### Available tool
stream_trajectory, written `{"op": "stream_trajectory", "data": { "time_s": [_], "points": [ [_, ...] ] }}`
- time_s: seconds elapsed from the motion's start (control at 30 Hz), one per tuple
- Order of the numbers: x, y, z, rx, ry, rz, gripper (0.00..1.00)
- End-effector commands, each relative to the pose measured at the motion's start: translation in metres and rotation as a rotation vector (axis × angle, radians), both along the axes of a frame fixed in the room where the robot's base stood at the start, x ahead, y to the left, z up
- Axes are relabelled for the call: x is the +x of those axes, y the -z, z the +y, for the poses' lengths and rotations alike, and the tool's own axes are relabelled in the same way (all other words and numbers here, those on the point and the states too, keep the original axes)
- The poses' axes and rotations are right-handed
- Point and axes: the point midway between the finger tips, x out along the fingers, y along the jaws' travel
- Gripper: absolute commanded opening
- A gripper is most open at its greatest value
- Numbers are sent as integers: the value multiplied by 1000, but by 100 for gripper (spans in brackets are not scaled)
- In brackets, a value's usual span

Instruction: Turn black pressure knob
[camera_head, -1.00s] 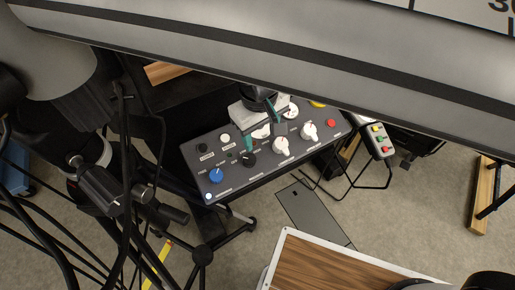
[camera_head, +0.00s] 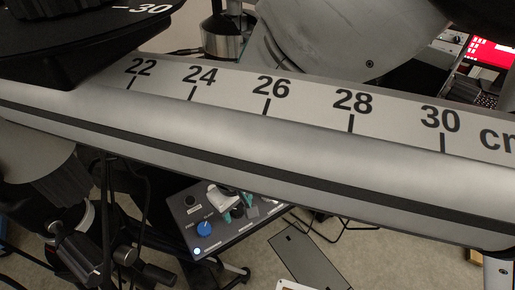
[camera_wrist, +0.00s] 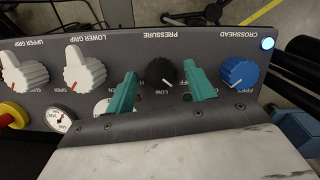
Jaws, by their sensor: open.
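The black pressure knob (camera_wrist: 163,74) sits on the dark control panel (camera_wrist: 215,45), below the PRESSURE label in the wrist view. Its white pointer line shows. My gripper (camera_wrist: 162,88) is open, with one teal finger on each side of the knob in the picture. Gaps show between the knob and both fingers, and nothing is held. In the head view my gripper (camera_head: 238,208) is over the panel (camera_head: 212,243), to the right of the blue knob. The black knob cannot be made out clearly there.
The blue crosshead knob (camera_wrist: 239,74) is right of the fingers. Two white grip knobs (camera_wrist: 84,70) and a small gauge (camera_wrist: 60,119) are to the left. A large ruled beam (camera_head: 270,130) crosses the head view and hides much of the panel.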

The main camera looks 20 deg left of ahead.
Motion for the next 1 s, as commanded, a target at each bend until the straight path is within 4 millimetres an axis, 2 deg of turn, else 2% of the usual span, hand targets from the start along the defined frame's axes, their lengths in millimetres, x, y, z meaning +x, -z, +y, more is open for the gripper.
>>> {"op": "stream_trajectory", "data": {
  "time_s": [0.07,0.2,0.23,0.3,0.67,1.0],
  "points": [
    [0,0,0,0,1,0,51],
    [0,0,-1,0,1,0,12],
    [0,0,-1,0,1,0,9],
    [0,0,5,0,0,0,9],
    [2,-1,-1,12,71,14,9],
    [3,-1,-2,53,321,66,9]
  ]
}}
